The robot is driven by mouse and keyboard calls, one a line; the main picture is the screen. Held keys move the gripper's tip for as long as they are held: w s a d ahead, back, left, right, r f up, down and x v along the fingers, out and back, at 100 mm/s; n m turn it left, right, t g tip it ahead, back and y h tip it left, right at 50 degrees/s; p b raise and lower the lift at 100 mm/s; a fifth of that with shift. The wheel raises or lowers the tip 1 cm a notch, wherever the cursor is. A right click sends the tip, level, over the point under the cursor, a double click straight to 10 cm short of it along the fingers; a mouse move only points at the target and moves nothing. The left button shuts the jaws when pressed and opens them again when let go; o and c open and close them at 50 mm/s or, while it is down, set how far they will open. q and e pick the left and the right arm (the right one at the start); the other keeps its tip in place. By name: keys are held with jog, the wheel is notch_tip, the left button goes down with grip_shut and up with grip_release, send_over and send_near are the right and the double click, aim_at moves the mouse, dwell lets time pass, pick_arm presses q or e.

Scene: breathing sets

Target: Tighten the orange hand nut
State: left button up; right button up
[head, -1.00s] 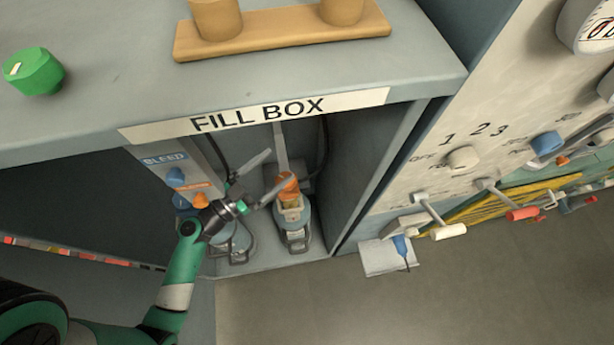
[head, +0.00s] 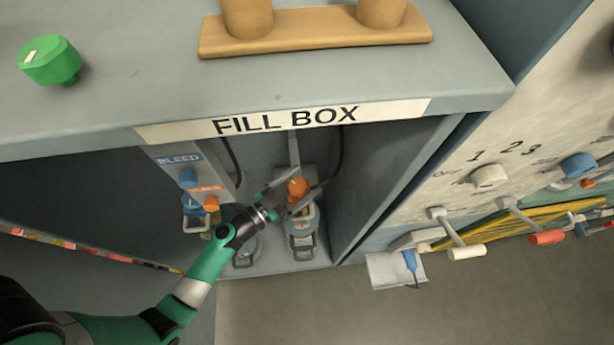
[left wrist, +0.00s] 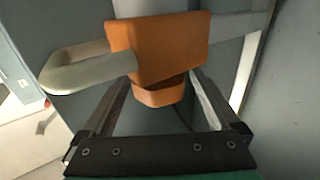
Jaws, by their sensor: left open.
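The orange hand nut (head: 298,187) sits on top of the right-hand breathing set (head: 302,222) inside the fill box. My left gripper (head: 292,190) is open, with its two fingers on either side of the nut in the head view. In the left wrist view the orange nut (left wrist: 158,92) appears just beyond and between the open fingers, with a large orange block above a smaller orange part. I cannot tell whether the fingers touch it. My right gripper is not in view.
The fill box's front edge with its "FILL BOX" label (head: 285,120) overhangs the opening. A panel with a blue knob (head: 187,178) and an orange knob (head: 211,203) stands left of the gripper. The box's right wall (head: 375,190) is close to the set.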

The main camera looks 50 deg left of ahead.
pick_arm(q)
jog(key=shift+w+d, duration=0.1)
jog(key=shift+w, duration=0.9)
jog(key=shift+f, duration=0.1)
jog(key=c, duration=1.4)
